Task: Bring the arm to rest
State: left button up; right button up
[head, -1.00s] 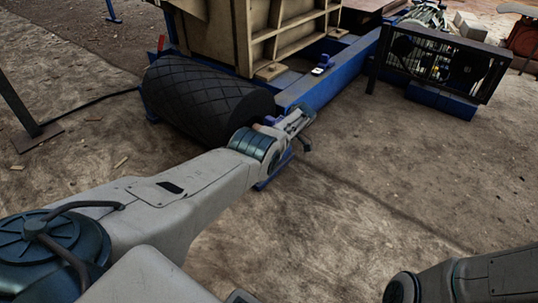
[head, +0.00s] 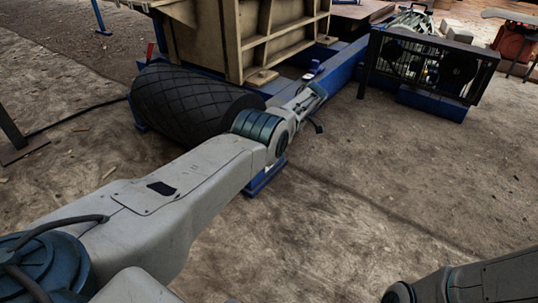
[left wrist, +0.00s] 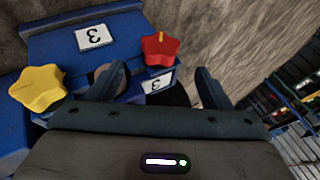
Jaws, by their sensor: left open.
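My left arm (head: 170,195) reaches from the lower left toward the blue frame of the crusher. My left gripper (head: 316,100) is at its far end, partly hidden by the wrist. In the left wrist view the two fingers of the left gripper (left wrist: 160,82) are spread apart, and I see nothing held between them. Beyond them is a blue box (left wrist: 60,45) with labels reading 3. A red star knob (left wrist: 159,48) is ahead between the fingertips, and a yellow star knob (left wrist: 38,88) is to the left. My right arm (head: 470,283) shows at the lower right; its gripper is out of view.
A black tyre-like roller (head: 185,103) lies beside the left forearm. The beige crusher body (head: 235,40) stands behind on a blue beam (head: 340,65). A caged drive unit (head: 425,65) is at the right. The dirt floor (head: 400,165) between the arms is clear.

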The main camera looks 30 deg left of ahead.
pick_arm(q)
jog(key=shift+w+d+r, duration=0.25)
jog(key=shift+d+r, duration=0.05)
jog(key=shift+r, duration=0.25)
